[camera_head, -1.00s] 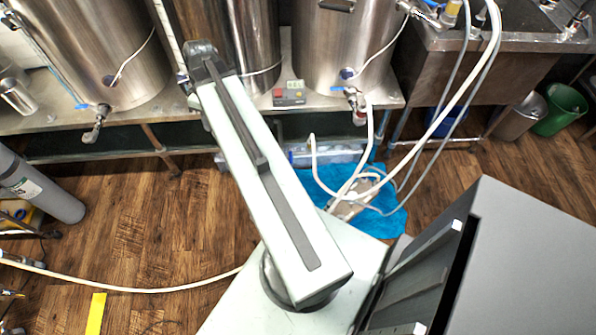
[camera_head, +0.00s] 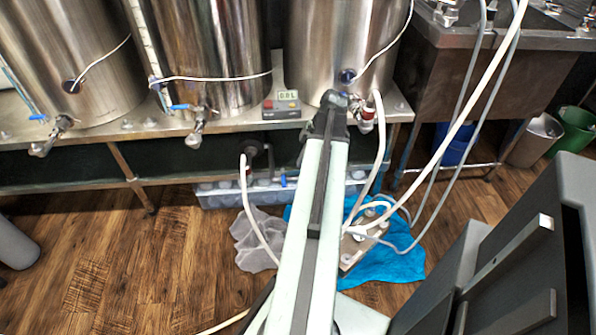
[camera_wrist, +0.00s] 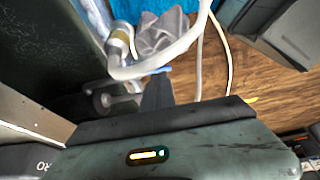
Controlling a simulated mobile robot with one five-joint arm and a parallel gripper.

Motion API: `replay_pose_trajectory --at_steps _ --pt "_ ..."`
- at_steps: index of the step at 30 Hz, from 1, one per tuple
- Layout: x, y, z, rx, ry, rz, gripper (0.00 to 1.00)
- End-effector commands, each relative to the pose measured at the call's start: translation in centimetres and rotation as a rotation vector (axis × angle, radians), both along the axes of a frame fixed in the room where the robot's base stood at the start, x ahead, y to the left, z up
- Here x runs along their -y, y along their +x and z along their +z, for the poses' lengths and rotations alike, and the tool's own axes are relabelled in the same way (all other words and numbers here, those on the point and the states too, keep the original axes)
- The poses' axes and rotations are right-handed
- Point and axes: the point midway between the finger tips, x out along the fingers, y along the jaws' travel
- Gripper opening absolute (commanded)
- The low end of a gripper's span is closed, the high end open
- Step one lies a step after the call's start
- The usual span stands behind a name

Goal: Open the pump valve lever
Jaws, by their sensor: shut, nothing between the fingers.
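A small blue lever (camera_head: 283,180) shows below the bench, beside the dark pump (camera_head: 256,153) with a white hose. In the wrist view a blue lever (camera_wrist: 158,71) lies just beyond my gripper (camera_wrist: 157,92), close to a metal fitting (camera_wrist: 121,40) and a white hose. I cannot tell for sure that it is the same lever, or whether my fingers touch it. My gripper is shut and empty, its dark fingers pointing toward the lever. In the head view my arm reaches toward the bench and hides its own fingers.
Steel kettles with blue-handled taps (camera_head: 196,127) stand on the bench (camera_head: 95,128). A control box (camera_head: 281,108) sits between them. A clear tub (camera_head: 228,194), a blue cloth (camera_head: 390,262) and hoses (camera_head: 470,95) lie around my arm.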

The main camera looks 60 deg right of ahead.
Motion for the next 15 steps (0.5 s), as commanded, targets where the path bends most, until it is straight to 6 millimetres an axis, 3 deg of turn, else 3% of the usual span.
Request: replay_pose_trajectory --at_steps 9,15 --pt "-1.2 1.7 -6.2 0.0 -0.001 0.002 0.0" --pt "-1.9 2.7 -8.7 -0.001 -0.001 0.001 0.0"
